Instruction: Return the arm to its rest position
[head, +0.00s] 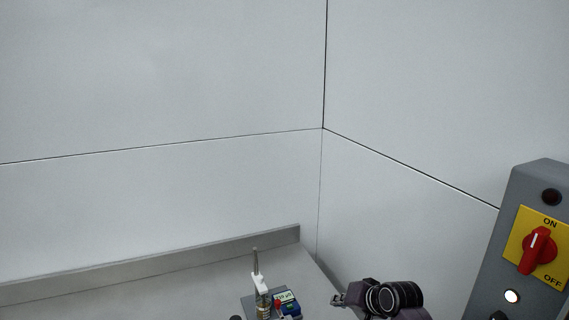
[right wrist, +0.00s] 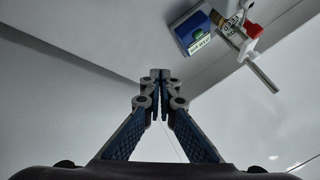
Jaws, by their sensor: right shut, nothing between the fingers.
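My right gripper (head: 339,299) is at the bottom of the head view, right of the small assembly on the steel bench and apart from it. In the right wrist view its fingertips (right wrist: 160,76) are together, with nothing between them. Part of my right arm shows beside it as dark round joints. My left gripper is not in view.
A blue box (head: 289,304) and a white-handled valve with a metal stem (head: 260,282) stand on the bench (head: 150,291). A grey control box (head: 525,190) with a red ON/OFF switch (head: 538,250) is at the right. Bare wall panels fill the back.

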